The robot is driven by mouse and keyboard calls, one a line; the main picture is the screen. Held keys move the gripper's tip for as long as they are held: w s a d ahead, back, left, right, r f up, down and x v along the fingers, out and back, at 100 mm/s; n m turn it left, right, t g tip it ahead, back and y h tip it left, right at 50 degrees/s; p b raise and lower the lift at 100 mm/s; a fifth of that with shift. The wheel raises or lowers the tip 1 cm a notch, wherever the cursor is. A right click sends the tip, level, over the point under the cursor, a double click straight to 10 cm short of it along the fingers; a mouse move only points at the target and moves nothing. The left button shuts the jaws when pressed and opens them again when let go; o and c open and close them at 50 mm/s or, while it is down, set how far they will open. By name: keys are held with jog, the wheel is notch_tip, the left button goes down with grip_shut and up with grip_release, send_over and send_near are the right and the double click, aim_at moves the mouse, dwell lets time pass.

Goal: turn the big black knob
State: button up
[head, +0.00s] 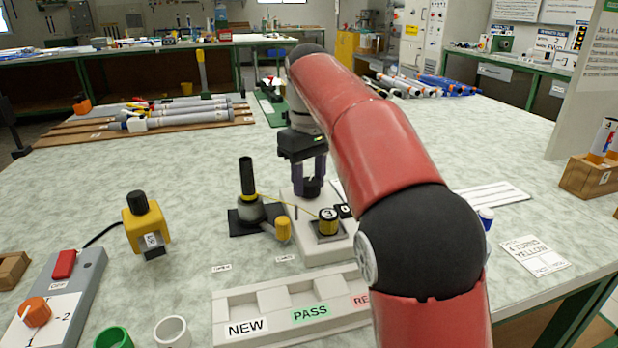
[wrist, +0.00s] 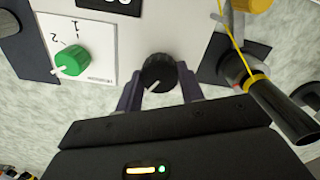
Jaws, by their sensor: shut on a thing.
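The big black knob (wrist: 158,68) is on a pale panel in the wrist view, with a white pointer mark toward its lower left. My gripper (wrist: 160,80) has one finger on each side of the knob and is shut on it. In the head view my gripper (head: 309,182) points down over the white device (head: 326,252) at the table's middle.
A green knob (wrist: 70,61) on a 1-2 plate sits left in the wrist view. A black post (head: 247,178) with a yellow cord stands left of my gripper. A tray labelled NEW and PASS (head: 275,290) lies in front. Free table shows at the left.

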aim_at(309, 181)
jog(key=shift+r+n+p, duration=0.3)
jog(key=shift+n+p, duration=0.4)
jog(key=shift+p, duration=0.35)
jog(key=shift+c, duration=0.3)
jog(key=shift+f+n, duration=0.25)
jog(key=shift+n, duration=1.05)
jog(key=o, duration=1)
jog(key=shift+r, duration=3.9)
jog(key=shift+s, duration=0.1)
